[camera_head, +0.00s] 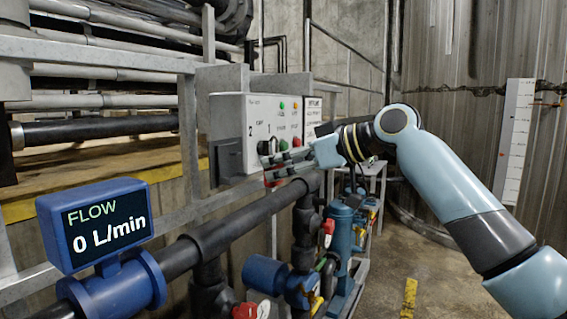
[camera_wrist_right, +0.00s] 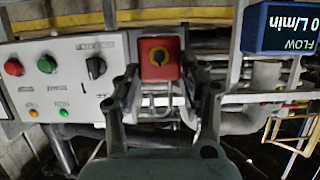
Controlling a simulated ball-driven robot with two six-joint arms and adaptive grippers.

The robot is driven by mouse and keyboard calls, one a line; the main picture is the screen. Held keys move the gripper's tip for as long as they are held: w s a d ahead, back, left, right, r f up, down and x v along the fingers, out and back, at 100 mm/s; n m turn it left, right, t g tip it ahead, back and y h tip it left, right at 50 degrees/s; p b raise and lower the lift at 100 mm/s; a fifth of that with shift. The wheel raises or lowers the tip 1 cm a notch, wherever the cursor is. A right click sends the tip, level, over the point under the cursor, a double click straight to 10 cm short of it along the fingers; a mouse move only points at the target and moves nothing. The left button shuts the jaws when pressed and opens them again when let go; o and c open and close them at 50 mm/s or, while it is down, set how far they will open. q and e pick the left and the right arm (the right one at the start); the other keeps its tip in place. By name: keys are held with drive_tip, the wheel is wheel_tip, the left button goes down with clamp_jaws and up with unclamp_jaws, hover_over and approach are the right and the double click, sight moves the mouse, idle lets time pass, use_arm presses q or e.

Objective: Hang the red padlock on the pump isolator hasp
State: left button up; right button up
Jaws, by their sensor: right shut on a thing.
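The red padlock (camera_wrist_right: 160,58) sits between the fingers of my right gripper (camera_wrist_right: 165,85) in the right wrist view. A black rotary switch (camera_wrist_right: 96,67) is on the panel, left of the padlock in the wrist view. I cannot make out the hasp clearly. My left gripper is not in view.
A blue flow meter (camera_head: 95,224) reading 0 L/min stands on a dark pipe (camera_head: 230,222) at front left. Metal railing (camera_head: 188,130) runs along the left. A blue pump (camera_head: 340,245) and red-handled valves are below the panel. The floor at right is clear.

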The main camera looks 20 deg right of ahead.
approach(229, 165)
drive_tip(key=shift+w+a+f, duration=0.6)
drive_tip(key=shift+w+f, duration=0.15)
drive_tip(key=shift+f, duration=0.2)
idle(1.2)
drive_tip(key=shift+w+a, duration=0.6)
drive_tip(key=shift+w, duration=0.2)
drive_tip(key=shift+w+a, duration=0.65)
drive_tip(key=shift+w, duration=0.15)
idle(0.8)
drive_tip(key=shift+f+b, duration=0.15)
drive_tip(key=shift+b, duration=0.2)
drive_tip(key=o, duration=1.1)
drive_tip(key=shift+s, duration=0.1)
drive_tip(key=shift+c, duration=0.4)
